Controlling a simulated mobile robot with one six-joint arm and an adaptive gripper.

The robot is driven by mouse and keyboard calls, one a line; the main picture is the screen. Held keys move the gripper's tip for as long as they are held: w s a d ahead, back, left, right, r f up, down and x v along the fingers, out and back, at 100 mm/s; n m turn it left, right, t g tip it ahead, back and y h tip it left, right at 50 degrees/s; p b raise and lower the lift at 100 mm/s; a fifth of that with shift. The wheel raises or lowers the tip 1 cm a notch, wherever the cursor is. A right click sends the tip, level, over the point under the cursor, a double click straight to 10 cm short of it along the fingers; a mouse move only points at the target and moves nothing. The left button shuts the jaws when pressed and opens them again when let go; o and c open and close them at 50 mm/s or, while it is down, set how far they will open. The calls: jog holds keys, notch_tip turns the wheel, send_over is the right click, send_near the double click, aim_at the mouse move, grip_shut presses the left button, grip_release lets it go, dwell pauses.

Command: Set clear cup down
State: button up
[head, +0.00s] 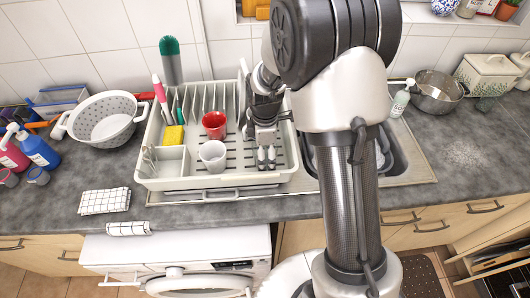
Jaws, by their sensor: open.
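A pale, whitish cup (213,157), which looks like the clear cup, stands upright in the front middle of the white dish rack (165,184). A red cup (214,118) stands just behind it in the rack. My gripper (267,158) points down over the right part of the rack, to the right of the pale cup and apart from it. Its two fingers are slightly apart, with nothing visible between them. Whether the fingertips touch the rack floor cannot be told.
A yellow sponge (174,138) and a pink-handled brush (160,92) are at the rack's left. A grey colander (103,118) stands left of the rack. The sink (395,160) at right is largely hidden by my arm. A checked cloth (104,201) lies on the front counter.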

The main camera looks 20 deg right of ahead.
dwell(0.3)
jog(key=s+r+m+t+p, duration=0.1)
jog(key=s+r+m, duration=0.1)
jog(key=r, duration=0.8)
jog(key=s+r+m+p, duration=0.2)
jog(key=s+r, duration=0.1)
jog(key=r, duration=0.7)
jog(key=s+r+m+t, duration=0.1)
jog(key=s+r+m, duration=0.2)
jog(key=s+m, duration=0.3)
jog(key=s+r+m+t, duration=0.2)
jog(key=s+m, duration=0.3)
jog(key=s, duration=0.7)
jog(key=shift+s+a+r+m+t, duration=0.15)
jog(key=shift+s+r+m+t, duration=0.15)
jog(key=shift+s+r+m, duration=0.15)
jog(key=shift+w, duration=0.1)
notch_tip(320, 180, down, 5)
jog(key=b, duration=0.5)
jog(key=shift+r, duration=0.15)
